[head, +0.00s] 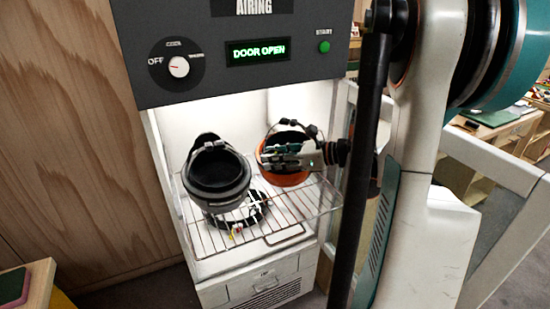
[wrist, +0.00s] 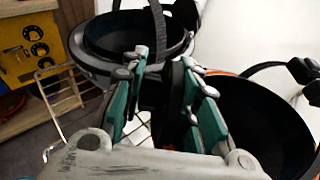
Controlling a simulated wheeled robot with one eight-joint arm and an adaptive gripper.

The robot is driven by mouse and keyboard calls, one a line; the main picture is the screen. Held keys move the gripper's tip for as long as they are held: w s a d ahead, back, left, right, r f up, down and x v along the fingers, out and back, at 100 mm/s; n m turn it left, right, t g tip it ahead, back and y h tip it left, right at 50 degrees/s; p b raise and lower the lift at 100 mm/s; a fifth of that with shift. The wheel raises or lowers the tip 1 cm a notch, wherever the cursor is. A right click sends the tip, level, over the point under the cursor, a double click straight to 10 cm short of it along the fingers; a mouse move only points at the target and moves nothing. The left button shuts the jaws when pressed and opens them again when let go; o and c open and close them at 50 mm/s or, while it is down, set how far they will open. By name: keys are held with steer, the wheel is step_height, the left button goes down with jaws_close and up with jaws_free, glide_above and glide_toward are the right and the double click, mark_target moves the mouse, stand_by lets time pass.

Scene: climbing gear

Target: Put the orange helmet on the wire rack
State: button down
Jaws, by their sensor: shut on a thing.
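The orange helmet (head: 288,180) is upside down at the back right of the lit cabinet, over the wire rack (head: 290,215). I cannot tell whether it touches the rack. My gripper (head: 268,156) reaches in from the right across the helmet's open top. In the wrist view, my gripper (wrist: 172,80) has its fingers closed around a dark part at the left edge of the helmet. The dark inside of the orange helmet (wrist: 262,115) fills the right there. The finger contact is partly hidden.
A dark grey helmet (head: 216,180) sits upside down on the rack's left side, close to my fingers. The cabinet's panel (head: 235,50) hangs low above, with a "DOOR OPEN" display. Rack wires show bare at the front. A yellow box (wrist: 30,45) stands outside.

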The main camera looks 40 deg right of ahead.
steer(key=shift+f+b, duration=0.45)
steer(key=shift+f, duration=0.1)
steer(key=c, duration=1.2)
jaws_free()
steer(key=shift+o, duration=0.2)
step_height(320, 180, up, 10)
